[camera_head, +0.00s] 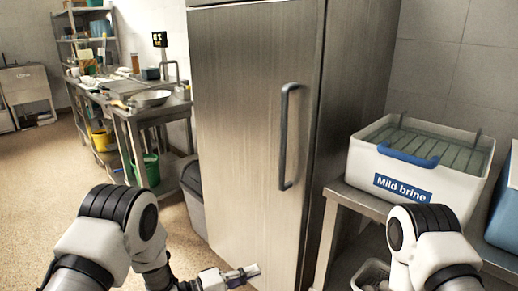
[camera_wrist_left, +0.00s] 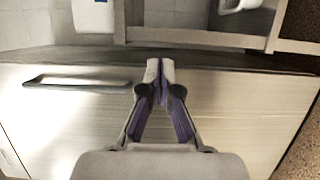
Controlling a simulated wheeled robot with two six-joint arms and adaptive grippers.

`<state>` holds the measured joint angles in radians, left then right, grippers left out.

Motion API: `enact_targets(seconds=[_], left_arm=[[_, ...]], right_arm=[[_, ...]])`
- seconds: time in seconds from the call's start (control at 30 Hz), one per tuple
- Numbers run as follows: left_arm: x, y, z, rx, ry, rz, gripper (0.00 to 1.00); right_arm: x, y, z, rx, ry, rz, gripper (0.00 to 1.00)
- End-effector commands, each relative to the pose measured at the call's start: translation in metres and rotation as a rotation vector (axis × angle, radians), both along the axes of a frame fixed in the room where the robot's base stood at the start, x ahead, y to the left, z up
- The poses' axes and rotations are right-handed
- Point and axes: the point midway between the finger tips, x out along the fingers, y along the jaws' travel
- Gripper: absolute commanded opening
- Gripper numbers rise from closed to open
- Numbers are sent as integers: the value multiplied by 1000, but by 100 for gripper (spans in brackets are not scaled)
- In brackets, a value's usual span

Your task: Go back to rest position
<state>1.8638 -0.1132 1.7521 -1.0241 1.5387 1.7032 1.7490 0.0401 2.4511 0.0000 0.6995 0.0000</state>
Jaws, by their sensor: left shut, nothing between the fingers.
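My left gripper (camera_head: 243,274) is low in front of the steel cabinet door (camera_head: 240,120), near the bottom of the head view. Its fingers are together and hold nothing. In the left wrist view the fingertips (camera_wrist_left: 160,70) meet in front of the same door, with the bar handle (camera_wrist_left: 77,82) off to the left. The handle (camera_head: 285,137) stands above the gripper in the head view, apart from it. The door looks closed. My right arm bends at the lower right, and its gripper is out of the picture.
A white tub marked "Mild brine" (camera_head: 358,163) with a blue handle stands on a steel table (camera_head: 345,196) at right. A blue container (camera_head: 505,215) is beside it. A grey bin (camera_head: 192,200) and a steel worktable with a pan (camera_head: 150,98) are at left. Floor (camera_head: 35,180) is clear at left.

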Motion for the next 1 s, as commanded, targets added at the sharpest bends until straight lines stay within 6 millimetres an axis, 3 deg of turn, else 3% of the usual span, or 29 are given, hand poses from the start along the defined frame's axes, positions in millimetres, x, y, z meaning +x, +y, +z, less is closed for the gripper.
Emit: enact_targets(seconds=[0.03,0.2,0.37,0.47,0.57,0.67,0.7,0.8,0.9,1.0], left_arm=[[-2,4,14,-2,16,9,0],[-17,26,17,9,132,107,0],[-45,70,-5,192,249,303,0],[-74,101,-28,393,298,393,0],[-120,137,-49,653,354,426,0],[-188,177,-66,976,427,355,0],[-220,192,-71,1110,457,285,0],[-290,221,-79,1381,491,28,0],[-318,232,-78,1499,447,-188,0],[-323,232,-79,1529,380,-300,0]], right_arm=[[2,0,20,0,-5,0,100],[1,0,51,0,-4,0,100],[0,0,86,0,-3,0,100],[0,0,102,0,-3,0,100],[0,0,117,0,-3,0,100],[0,0,129,0,-3,0,100],[0,0,130,0,-3,0,100],[0,0,125,0,-3,0,100],[-1,0,124,0,-2,0,100],[0,0,124,0,-2,0,100]])
